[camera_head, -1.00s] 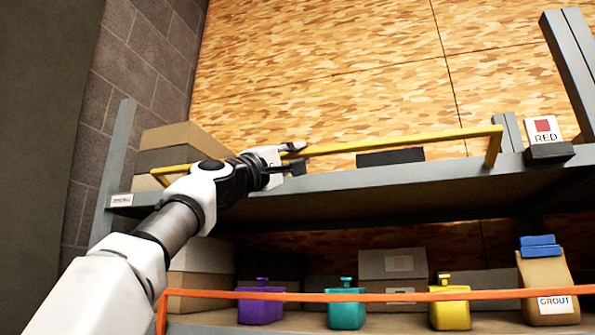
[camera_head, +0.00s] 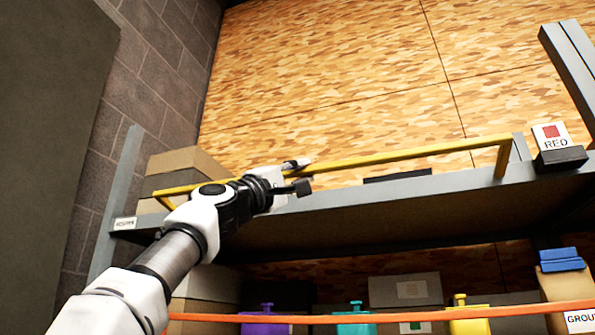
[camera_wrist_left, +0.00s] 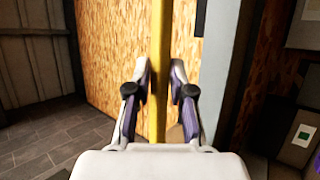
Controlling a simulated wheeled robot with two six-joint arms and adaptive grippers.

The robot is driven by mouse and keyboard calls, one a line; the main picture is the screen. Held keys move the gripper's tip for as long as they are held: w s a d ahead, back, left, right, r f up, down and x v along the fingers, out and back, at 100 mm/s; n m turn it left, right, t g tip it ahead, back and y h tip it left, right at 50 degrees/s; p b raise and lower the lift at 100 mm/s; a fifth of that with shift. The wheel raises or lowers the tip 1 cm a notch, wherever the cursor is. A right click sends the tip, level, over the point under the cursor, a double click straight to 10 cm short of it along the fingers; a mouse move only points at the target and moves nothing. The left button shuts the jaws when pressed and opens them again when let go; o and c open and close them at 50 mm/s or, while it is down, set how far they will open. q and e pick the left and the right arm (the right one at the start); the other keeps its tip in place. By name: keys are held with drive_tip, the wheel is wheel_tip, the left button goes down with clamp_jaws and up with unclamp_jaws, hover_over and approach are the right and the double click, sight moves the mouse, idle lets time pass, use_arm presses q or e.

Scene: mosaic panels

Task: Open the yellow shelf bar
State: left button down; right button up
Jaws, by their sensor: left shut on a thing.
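The yellow shelf bar (camera_head: 400,155) runs across the front of the upper shelf in the head view, with a bent end post at the right. My left gripper (camera_head: 300,175) is at the bar's left-middle part and is shut on it. In the left wrist view the bar (camera_wrist_left: 160,50) passes upright between the two fingers of my left gripper (camera_wrist_left: 159,80). The fingers hide a short stretch of the bar in the head view. My right gripper is not in view.
The grey upper shelf (camera_head: 400,205) carries cardboard boxes (camera_head: 185,165) at left and a RED sign (camera_head: 552,137) at right. An orange bar (camera_head: 400,318) crosses the lower shelf before purple (camera_head: 266,325), teal (camera_head: 355,325) and yellow (camera_head: 468,322) containers and a grout bag (camera_head: 565,285).

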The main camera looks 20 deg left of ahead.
use_arm(q)
drive_tip(key=shift+w+d+f, duration=0.1)
drive_tip(key=shift+w+f, duration=0.05)
drive_tip(key=shift+w, duration=0.05)
idle(0.5)
drive_tip(key=c, duration=1.1)
unclamp_jaws()
drive_tip(key=shift+w+d+f, duration=0.1)
drive_tip(key=shift+w+d, duration=0.05)
drive_tip(key=shift+w, duration=0.25)
drive_tip(key=shift+s, duration=0.2)
